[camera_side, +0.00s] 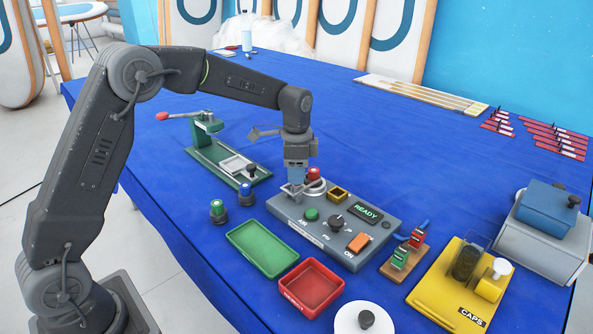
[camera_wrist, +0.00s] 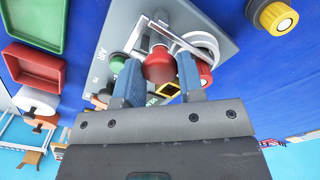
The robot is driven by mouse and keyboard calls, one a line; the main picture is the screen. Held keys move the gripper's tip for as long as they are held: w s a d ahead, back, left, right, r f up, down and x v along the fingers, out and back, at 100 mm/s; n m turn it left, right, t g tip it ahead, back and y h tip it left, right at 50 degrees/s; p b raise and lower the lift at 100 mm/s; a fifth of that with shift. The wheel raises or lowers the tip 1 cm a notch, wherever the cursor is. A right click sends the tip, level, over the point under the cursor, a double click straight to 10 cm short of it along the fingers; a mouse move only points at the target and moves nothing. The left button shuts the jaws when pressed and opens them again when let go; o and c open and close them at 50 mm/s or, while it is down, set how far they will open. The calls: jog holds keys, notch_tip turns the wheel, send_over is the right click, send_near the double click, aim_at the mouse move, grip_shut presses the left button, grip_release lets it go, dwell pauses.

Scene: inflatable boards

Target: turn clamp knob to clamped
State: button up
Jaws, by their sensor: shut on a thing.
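My gripper (camera_side: 297,186) reaches down over the far left corner of the grey control panel (camera_side: 349,259). In the wrist view its two blue fingers (camera_wrist: 158,82) are shut around a red rounded knob (camera_wrist: 158,64). That knob sits by a thin metal bar over the panel. I take it for the clamp knob, but its marks are not readable. In the side view the fingers largely hide the grip. A second red part (camera_wrist: 206,75) with a pale ring (camera_wrist: 201,45) is just right of the fingers.
The panel also carries a green button (camera_side: 311,214), a black dial (camera_side: 336,222), an orange switch (camera_side: 359,242) and a READY display (camera_side: 367,212). A green tray (camera_side: 239,233) and a red tray (camera_side: 286,295) lie in front. A green-based clamp fixture (camera_side: 207,158) stands behind left.

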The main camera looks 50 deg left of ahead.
jog(key=o, duration=0.9)
notch_tip(320, 180, up, 14)
jog(key=shift+f, duration=0.1)
dwell(0.5)
